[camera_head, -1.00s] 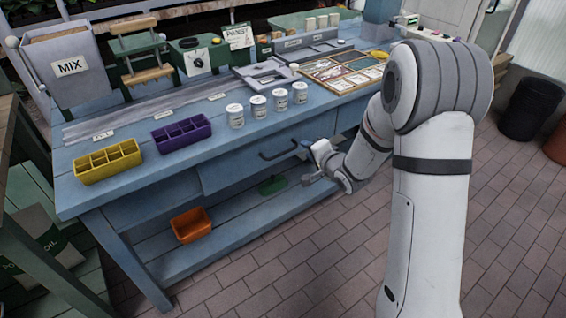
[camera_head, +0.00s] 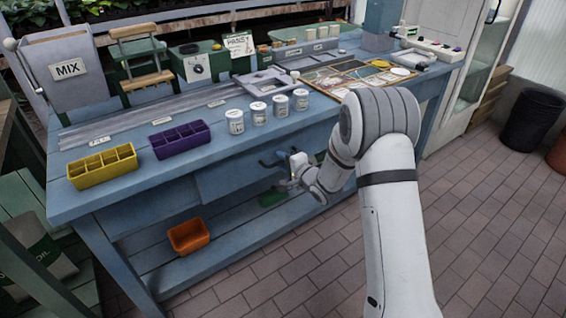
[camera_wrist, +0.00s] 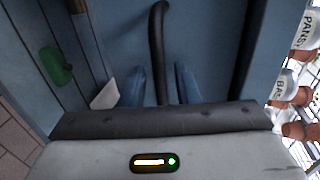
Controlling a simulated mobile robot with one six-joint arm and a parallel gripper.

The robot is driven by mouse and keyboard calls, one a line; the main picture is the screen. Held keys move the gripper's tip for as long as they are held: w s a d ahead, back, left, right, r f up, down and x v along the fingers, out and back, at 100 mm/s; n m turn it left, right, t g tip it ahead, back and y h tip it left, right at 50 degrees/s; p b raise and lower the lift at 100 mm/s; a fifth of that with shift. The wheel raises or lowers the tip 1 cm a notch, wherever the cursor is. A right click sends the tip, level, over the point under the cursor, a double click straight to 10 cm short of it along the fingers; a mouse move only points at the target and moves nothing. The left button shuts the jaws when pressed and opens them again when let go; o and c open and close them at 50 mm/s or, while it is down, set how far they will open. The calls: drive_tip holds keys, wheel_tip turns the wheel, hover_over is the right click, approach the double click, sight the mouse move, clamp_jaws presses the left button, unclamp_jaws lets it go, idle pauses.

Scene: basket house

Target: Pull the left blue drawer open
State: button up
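The left blue drawer (camera_head: 225,181) is set under the front edge of the blue workbench (camera_head: 70,205). I cannot tell whether it stands slightly out. Its dark bar handle (camera_head: 268,163) shows at the drawer's right part and as a curved black bar in the wrist view (camera_wrist: 157,45). My gripper (camera_head: 287,172) is at the handle. In the wrist view my gripper's two blue fingers (camera_wrist: 160,85) are apart, one on each side of the bar, with a gap on both sides.
A yellow tray (camera_head: 102,172), a purple tray (camera_head: 182,147) and several white-labelled jars (camera_head: 258,114) stand on the bench top above the drawer. An orange bin (camera_head: 189,236) sits on the lower shelf (camera_head: 235,232). The tiled floor (camera_head: 480,240) in front is clear.

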drive_tip(key=shift+c, duration=0.6)
clamp_jaws()
